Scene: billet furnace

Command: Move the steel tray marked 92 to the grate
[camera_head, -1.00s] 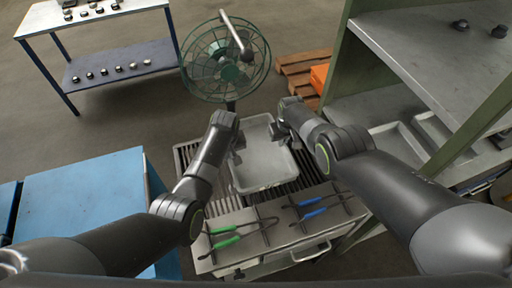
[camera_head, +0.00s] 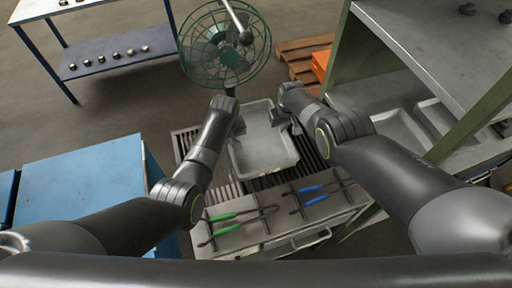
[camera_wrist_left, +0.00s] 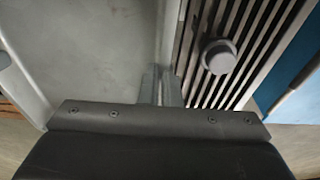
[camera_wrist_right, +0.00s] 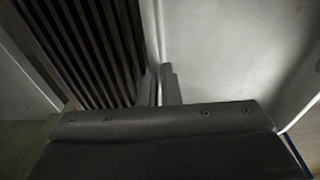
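The pale grey steel tray (camera_head: 262,152) lies over the slatted grate (camera_head: 228,185), between my two grippers. I cannot read any number on it, and I cannot tell whether it touches the slats. My left gripper (camera_head: 238,128) is at the tray's left wall; in the left wrist view its fingers (camera_wrist_left: 162,86) stand close together with the wall between them. My right gripper (camera_head: 287,123) is at the right wall; its fingers (camera_wrist_right: 160,86) also close around the wall in the right wrist view. The tray is empty.
Green-handled tongs (camera_head: 224,217) and blue-handled tongs (camera_head: 312,188) lie on the ledge in front. A green fan (camera_head: 222,48) stands behind. A shelf rack (camera_head: 440,45) with more trays (camera_head: 402,130) is at right; a blue cabinet (camera_head: 80,185) is at left.

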